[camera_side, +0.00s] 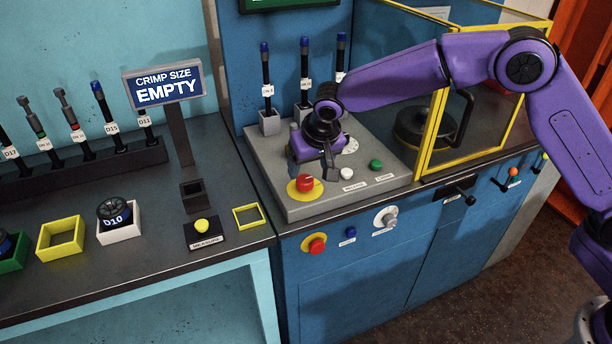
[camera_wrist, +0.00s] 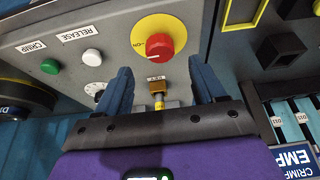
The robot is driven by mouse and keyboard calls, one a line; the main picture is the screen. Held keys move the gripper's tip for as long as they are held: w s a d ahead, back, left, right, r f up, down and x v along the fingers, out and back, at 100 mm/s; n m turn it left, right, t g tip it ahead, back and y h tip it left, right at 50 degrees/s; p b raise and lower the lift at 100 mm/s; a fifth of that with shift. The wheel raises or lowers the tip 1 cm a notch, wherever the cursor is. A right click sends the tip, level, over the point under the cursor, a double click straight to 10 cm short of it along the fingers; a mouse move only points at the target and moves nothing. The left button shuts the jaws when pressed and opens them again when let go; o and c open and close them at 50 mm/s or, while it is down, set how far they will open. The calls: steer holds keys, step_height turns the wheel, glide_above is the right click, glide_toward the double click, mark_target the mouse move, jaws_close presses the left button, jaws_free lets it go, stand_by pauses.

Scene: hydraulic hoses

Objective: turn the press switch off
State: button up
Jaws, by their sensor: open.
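A red knob (camera_side: 305,182) sits on a yellow disc (camera_side: 294,191) at the front left of the grey press panel (camera_side: 350,206). In the wrist view the red knob (camera_wrist: 160,45) shows a small light mark on its face, and the lettering on the disc beside it appears to read "ON". My gripper (camera_side: 314,172) is open and points down just behind the red knob. In the wrist view my gripper (camera_wrist: 162,76) has its two blue fingers apart, with the knob beyond the tips and not between them. I see no contact with it.
A small brass piece (camera_wrist: 157,88) shows between the fingers. White (camera_side: 346,174) and green (camera_side: 376,165) buttons sit right of the knob. Another red knob (camera_side: 316,246) is on the cabinet front. Upright hoses (camera_side: 304,65) stand behind; a yellow-framed guard (camera_side: 437,120) stands right.

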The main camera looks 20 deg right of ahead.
mark_target(305, 179)
steer(key=shift+x, duration=2.7)
steer(key=c, duration=1.1)
steer(key=shift+o, duration=0.2)
